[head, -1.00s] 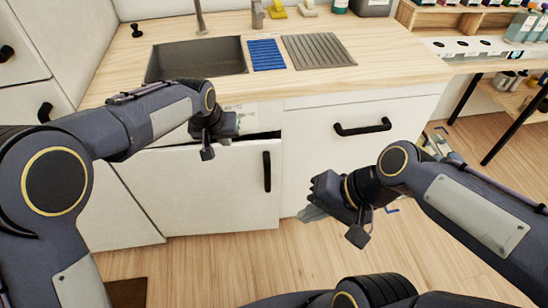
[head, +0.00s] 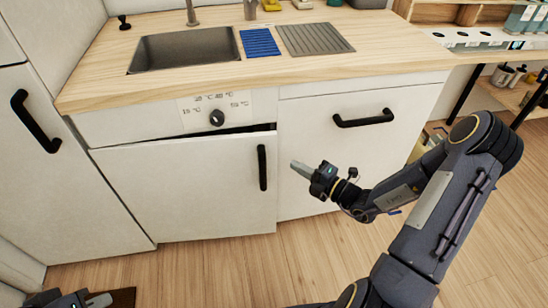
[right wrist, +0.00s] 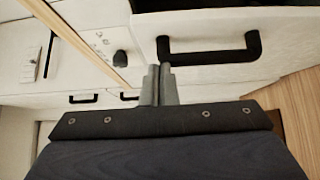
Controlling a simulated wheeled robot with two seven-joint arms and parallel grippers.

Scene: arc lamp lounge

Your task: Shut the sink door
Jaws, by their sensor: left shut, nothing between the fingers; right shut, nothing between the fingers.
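The sink door (head: 190,185) is a white panel below the sink (head: 187,52), with a black upright handle (head: 262,167) near its right edge. A dark gap shows along its top edge, widest toward the right, so it stands slightly ajar. My right gripper (head: 300,169) is shut and empty, its fingertips pointing left, a little right of the handle and apart from it in the picture. In the right wrist view its fingers (right wrist: 160,78) are together, with a black bar handle just beyond. My left gripper (head: 100,301) is shut at the bottom left corner, mostly cut off.
A temperature dial (head: 216,117) sits on the panel above the door. A white front with a horizontal black handle (head: 363,119) is to its right, and a tall white cabinet (head: 50,180) to its left. The wooden floor before the door is clear. A dark mat lies bottom left.

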